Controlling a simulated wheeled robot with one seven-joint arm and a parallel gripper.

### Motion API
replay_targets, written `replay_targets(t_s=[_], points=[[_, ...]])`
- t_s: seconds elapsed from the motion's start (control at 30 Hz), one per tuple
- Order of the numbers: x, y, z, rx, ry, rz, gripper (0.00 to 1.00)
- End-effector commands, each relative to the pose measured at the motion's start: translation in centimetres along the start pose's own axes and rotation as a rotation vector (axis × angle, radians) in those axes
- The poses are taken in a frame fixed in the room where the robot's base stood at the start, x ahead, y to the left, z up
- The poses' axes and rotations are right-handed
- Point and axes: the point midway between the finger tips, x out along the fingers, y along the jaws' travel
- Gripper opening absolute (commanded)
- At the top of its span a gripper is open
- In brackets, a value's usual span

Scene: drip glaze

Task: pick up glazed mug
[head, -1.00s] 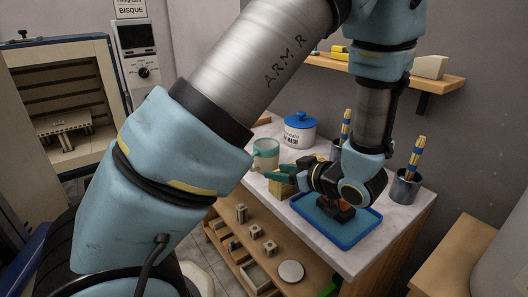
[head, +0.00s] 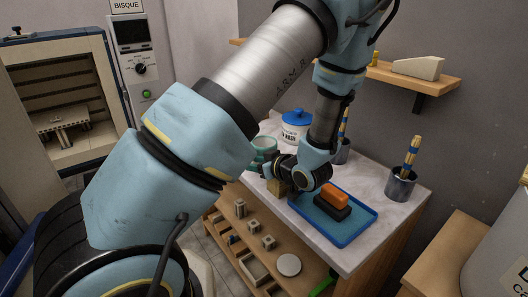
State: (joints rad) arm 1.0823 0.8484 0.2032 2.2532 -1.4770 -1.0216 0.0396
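The glazed mug (head: 264,143), pale with a green glazed rim, stands on the light counter, in front of the white jar with the blue lid. Its lower part is hidden by my gripper (head: 267,169). My gripper points left, low over the counter, with its fingers at or just in front of the mug. The fingertips are small and partly merged with the mug's green, so I cannot tell whether they touch it or how far apart they are.
A blue tray (head: 350,235) with an orange and black block (head: 333,199) lies right of my gripper. The lidded jar (head: 296,126) stands behind the mug. A brush cup (head: 400,186) is at the right.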

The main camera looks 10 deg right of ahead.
Motion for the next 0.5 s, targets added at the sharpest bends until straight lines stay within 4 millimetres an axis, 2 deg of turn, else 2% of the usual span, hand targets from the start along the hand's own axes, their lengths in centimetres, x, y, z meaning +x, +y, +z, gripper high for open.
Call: replay_targets(t_s=[0.2, 0.5], points=[[0.1, 0.04, 0.02, -0.001, 0.0, 0.001, 0.5], [0.08, 0.04, 0.01, -0.001, 0.0, 0.001, 0.17]])
